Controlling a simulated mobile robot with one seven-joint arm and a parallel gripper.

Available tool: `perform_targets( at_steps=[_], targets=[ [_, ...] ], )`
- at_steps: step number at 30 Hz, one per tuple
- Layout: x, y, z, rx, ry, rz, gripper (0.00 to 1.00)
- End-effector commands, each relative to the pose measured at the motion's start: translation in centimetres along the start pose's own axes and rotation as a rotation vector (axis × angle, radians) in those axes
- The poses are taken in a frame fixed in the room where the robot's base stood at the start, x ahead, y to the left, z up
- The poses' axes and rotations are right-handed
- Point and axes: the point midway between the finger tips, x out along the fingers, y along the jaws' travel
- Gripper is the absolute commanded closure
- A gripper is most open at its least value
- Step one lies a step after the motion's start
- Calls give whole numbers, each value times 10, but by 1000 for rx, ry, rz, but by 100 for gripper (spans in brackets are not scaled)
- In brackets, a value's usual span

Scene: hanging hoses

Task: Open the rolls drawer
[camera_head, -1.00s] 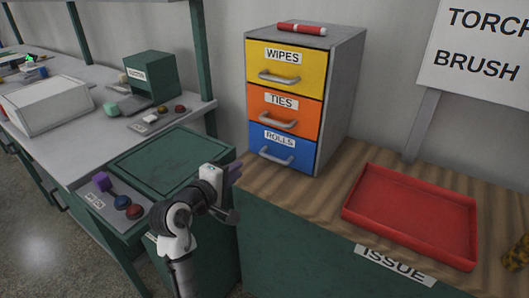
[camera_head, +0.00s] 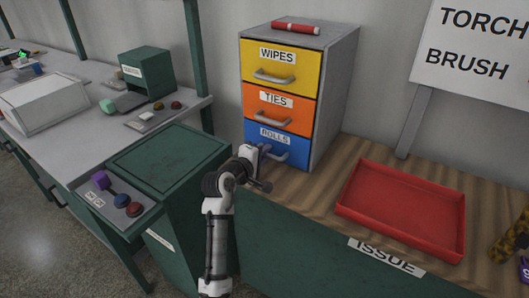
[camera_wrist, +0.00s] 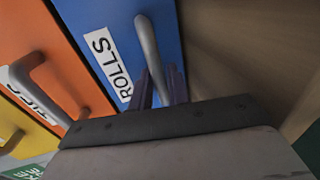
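The blue rolls drawer (camera_head: 295,148) is the lowest of the drawers in a grey cabinet and looks flush with the drawers above. Its silver handle (camera_head: 284,155) shows just right of my gripper (camera_head: 264,152), which is at the drawer's front. In the wrist view, the rolls drawer (camera_wrist: 112,18) fills the top middle, with its label sideways. The handle (camera_wrist: 148,48) runs down between the two purple fingers of my gripper (camera_wrist: 160,88). The fingers are apart, one on each side of the handle's near end. The gripper body hides part of the drawer front.
Above are the orange ties drawer (camera_head: 301,116) and yellow wipes drawer (camera_head: 305,72), both shut. A red marker (camera_head: 296,27) lies on the cabinet. A red tray (camera_head: 350,215) sits on the wooden counter to the right. A green cabinet (camera_head: 165,160) stands left of my arm.

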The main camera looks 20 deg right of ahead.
Motion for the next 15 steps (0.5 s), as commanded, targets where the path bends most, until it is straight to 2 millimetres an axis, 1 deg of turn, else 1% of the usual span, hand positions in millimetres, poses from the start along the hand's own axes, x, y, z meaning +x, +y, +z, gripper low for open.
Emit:
perform_targets(
  at_steps=[7, 8, 9, 12, 15],
  targets=[
    [1, 0, 0, 0, 0, 0, 83],
    [1, 0, 0, 0, 0, 0, 84],
    [1, 0, 0, 0, 0, 0, 89],
    [1, 0, 0, 0, 0, 0, 100],
    [1, 0, 0, 0, 0, 0, 100]
  ],
)
